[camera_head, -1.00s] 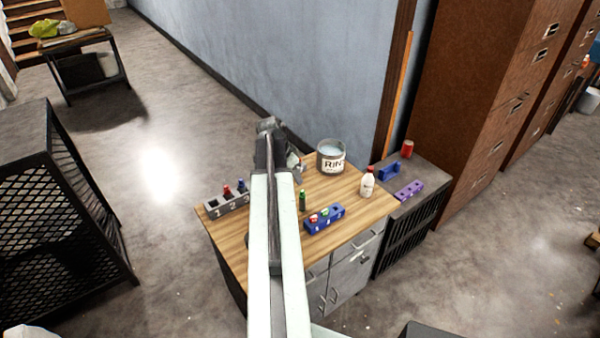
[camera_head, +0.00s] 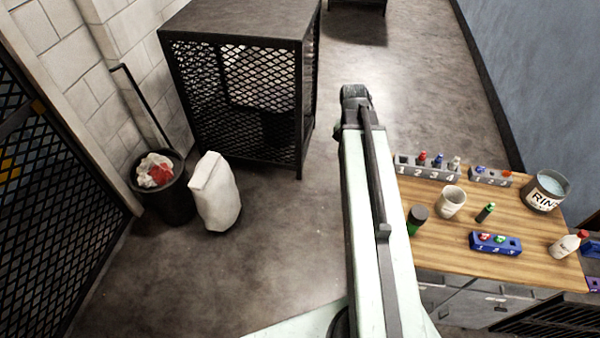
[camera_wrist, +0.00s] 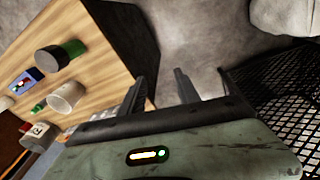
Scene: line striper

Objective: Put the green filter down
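A dark cylinder with a green band (camera_head: 417,219), which may be the green filter, stands upright on the left edge of the wooden tabletop (camera_head: 450,250). It also shows in the wrist view (camera_wrist: 72,49), lying left of my fingers and apart from them. A small green bottle-like piece (camera_head: 485,212) stands farther right on the table. My gripper (camera_wrist: 160,78) has its two fingers apart with nothing between them, and bare floor shows in the gap. In the head view my arm's end is left of the table, and its fingers are hidden.
On the table are a white cup (camera_head: 452,200), a blue block with holes (camera_head: 495,243), grey numbered racks (camera_head: 430,172), a rinse bucket (camera_head: 545,190) and a white bottle (camera_head: 566,246). A mesh cage (camera_head: 240,90), white sack (camera_head: 215,192) and bin (camera_head: 165,190) stand left. Floor between is clear.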

